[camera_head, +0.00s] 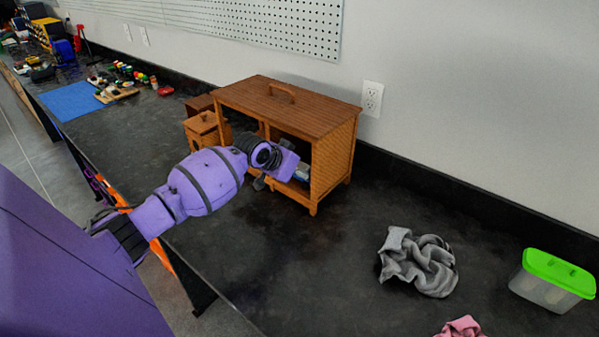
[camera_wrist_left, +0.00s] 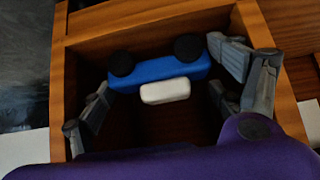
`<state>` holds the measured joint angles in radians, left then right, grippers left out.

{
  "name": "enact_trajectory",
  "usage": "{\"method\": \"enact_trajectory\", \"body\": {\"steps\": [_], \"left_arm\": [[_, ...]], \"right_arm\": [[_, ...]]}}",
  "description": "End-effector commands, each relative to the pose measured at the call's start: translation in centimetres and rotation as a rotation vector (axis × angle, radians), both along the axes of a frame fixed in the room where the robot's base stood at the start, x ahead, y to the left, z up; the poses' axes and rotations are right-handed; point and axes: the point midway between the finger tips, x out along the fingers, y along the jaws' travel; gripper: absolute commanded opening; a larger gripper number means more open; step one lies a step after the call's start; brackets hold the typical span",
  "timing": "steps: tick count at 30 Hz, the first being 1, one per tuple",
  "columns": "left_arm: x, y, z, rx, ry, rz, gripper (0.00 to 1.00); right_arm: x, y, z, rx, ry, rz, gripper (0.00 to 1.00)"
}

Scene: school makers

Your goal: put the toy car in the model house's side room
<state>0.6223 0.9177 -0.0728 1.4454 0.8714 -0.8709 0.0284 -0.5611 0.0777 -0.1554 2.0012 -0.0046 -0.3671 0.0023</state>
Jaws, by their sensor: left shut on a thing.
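The model house (camera_head: 333,160) is a brown wooden box with a handle on its roof and an open front, standing on the dark counter. My left gripper (camera_head: 282,168) is at its front opening, its fingers mostly hidden by the wrist. In the left wrist view, the toy car (camera_wrist_left: 160,72) is blue with black wheels and a white part. It lies between the two grey fingers of my left gripper, which are shut on it. The car is tilted with its wheels toward the top of the picture, in front of or within a wooden compartment (camera_wrist_left: 150,27). My right gripper is not in view.
A grey cloth (camera_head: 418,262), a pink cloth (camera_head: 461,328) and a green-lidded container (camera_head: 552,280) lie to the right. A blue mat (camera_head: 73,101) is farther left. The counter before the house is clear.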

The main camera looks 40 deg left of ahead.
Motion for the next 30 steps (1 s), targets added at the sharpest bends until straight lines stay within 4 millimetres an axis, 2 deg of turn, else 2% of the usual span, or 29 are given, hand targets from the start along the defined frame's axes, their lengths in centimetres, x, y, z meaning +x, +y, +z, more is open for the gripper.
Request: {"method": "enact_trajectory", "body": {"steps": [2,3,4,10,14,24,30], "left_arm": [[0.0,0.0,-0.3,0.0,0.0,0.0,0.58],[0.0,0.0,-0.3,0.0,0.0,0.0,0.89],[0.0,0.0,-0.3,0.0,0.0,0.0,0.93],[0.0,0.0,-0.2,0.0,0.0,0.0,0.93],[-0.5,0.1,0.6,0.001,0.0,0.001,0.93],[-5.3,0.6,5.6,0.003,-0.002,-0.001,0.93],[-7.6,0.8,7.8,0.002,-0.001,-0.001,0.93]], "right_arm": [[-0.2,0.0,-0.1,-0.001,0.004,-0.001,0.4],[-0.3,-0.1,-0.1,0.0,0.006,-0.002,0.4],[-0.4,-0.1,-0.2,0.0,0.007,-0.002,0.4],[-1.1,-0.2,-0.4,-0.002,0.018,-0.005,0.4],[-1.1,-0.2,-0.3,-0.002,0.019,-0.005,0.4],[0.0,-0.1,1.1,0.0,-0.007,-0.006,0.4],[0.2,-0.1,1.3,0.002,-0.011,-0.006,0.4]]}}
